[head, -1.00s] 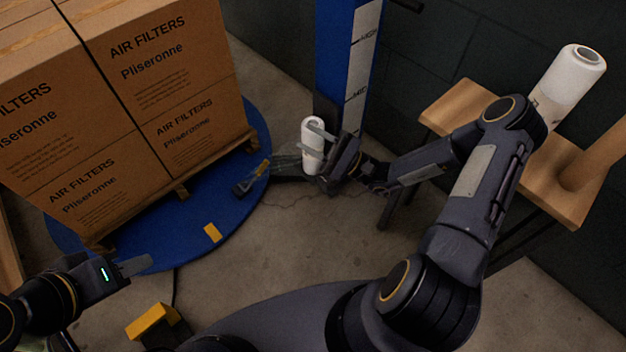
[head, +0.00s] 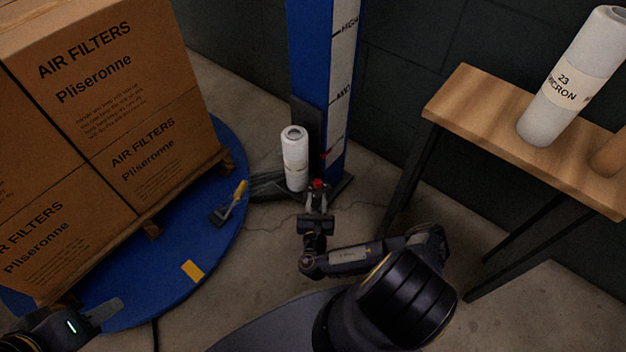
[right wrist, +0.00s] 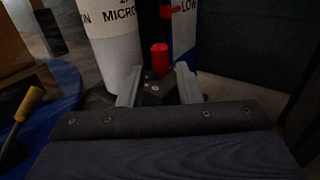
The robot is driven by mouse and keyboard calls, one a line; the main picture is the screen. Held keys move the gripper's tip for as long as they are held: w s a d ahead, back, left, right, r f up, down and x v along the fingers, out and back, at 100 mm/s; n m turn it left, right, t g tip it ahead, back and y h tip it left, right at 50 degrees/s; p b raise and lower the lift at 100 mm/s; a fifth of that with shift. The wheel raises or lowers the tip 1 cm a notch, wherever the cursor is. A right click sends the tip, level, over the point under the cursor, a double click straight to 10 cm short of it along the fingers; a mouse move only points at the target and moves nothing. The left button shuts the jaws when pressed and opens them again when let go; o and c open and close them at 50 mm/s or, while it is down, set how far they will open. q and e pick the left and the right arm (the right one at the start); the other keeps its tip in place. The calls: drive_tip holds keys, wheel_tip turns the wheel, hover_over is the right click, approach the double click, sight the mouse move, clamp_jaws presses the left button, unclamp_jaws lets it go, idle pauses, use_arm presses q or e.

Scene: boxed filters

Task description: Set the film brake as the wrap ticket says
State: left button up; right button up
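The film roll (head: 295,158) stands upright on the carriage beside the blue mast (head: 307,60). A red knob (head: 318,184), likely the film brake, is at the mast's foot; it also shows in the right wrist view (right wrist: 159,58). My right gripper (head: 318,196) is open, its two fingers (right wrist: 157,88) spread to either side of the red knob's base, with no clear contact. The mast scale shows HIGH, a middle mark and, in the right wrist view, LOW beside a red pointer. My left gripper (head: 105,310) is at the lower left, away from everything; its opening is unclear. No wrap ticket is readable.
Stacked filter boxes (head: 100,85) stand on a pallet on the blue turntable (head: 225,240). A yellow-handled tool (head: 238,192) lies on the turntable's edge. A wooden bench (head: 470,105) at right holds a roll marked 23 MICRON (head: 555,95). Floor between is clear.

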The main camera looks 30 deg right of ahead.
sight(318, 186)
drive_tip(key=b+x, duration=0.2)
drive_tip(key=x, duration=0.5)
drive_tip(key=shift+w+d, duration=0.15)
drive_tip(key=shift+w, duration=0.15)
clamp_jaws()
drive_tip(key=shift+r, duration=0.1)
drive_tip(key=c, duration=0.7)
unclamp_jaws()
drive_tip(key=shift+y, duration=0.3)
